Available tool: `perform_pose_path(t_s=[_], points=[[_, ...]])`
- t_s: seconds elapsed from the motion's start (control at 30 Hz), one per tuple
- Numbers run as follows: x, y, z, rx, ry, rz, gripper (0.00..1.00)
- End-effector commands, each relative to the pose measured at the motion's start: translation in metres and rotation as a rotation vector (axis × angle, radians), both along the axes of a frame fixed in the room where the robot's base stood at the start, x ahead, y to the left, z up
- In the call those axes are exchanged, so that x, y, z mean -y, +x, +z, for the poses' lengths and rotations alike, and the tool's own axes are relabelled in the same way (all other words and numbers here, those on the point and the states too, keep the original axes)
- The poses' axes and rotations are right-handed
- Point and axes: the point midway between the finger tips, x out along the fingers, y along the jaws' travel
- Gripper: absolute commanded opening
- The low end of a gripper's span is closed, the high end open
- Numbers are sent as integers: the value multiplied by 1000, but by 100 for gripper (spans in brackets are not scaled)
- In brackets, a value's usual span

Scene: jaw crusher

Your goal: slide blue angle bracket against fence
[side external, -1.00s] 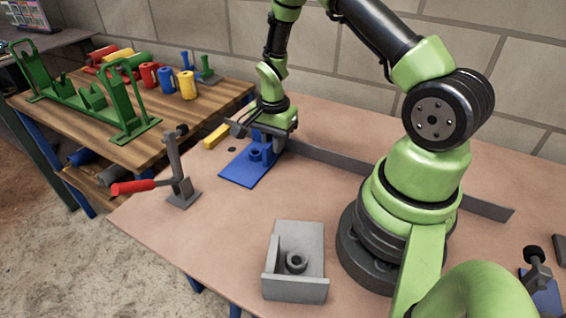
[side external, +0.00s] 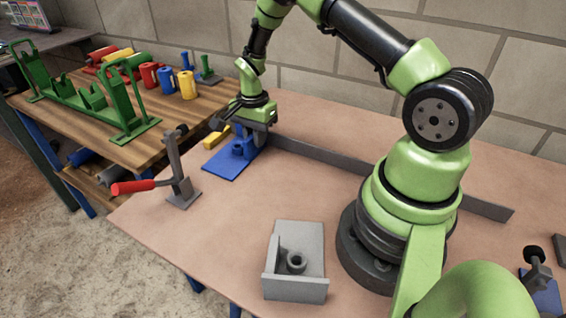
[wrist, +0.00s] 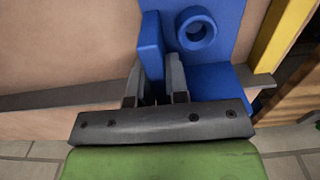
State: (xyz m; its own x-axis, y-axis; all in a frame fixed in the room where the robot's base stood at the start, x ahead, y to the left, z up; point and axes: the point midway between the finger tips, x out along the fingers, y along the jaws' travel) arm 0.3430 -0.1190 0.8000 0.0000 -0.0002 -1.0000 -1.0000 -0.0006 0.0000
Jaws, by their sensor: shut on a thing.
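The blue angle bracket (side external: 222,165) lies with its flat plate on the bench at the far end, its round boss facing up. It also shows in the wrist view (wrist: 221,43). My gripper (side external: 246,138) is above its back part, shut on the bracket's upright rib, which sits between the two fingers in the wrist view (wrist: 155,88). The fence (side external: 390,181) is a long low grey bar running from beside my gripper toward the right; it also shows in the wrist view (wrist: 60,98). My gripper hides where the bracket and fence come together, so I cannot tell whether they touch.
A yellow block (side external: 214,138) stands close to the bracket's left side. A toggle clamp with a red handle (side external: 133,187) stands at the front left. A grey bracket (side external: 297,262) sits near the front edge. The middle of the bench is clear.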

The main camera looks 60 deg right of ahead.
Motion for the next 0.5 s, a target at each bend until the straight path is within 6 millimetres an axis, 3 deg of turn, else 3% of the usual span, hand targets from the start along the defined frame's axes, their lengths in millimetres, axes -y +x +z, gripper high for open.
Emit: perform_pose_path(t_s=[0.5], points=[[0,25,0,1,0,1,0]])
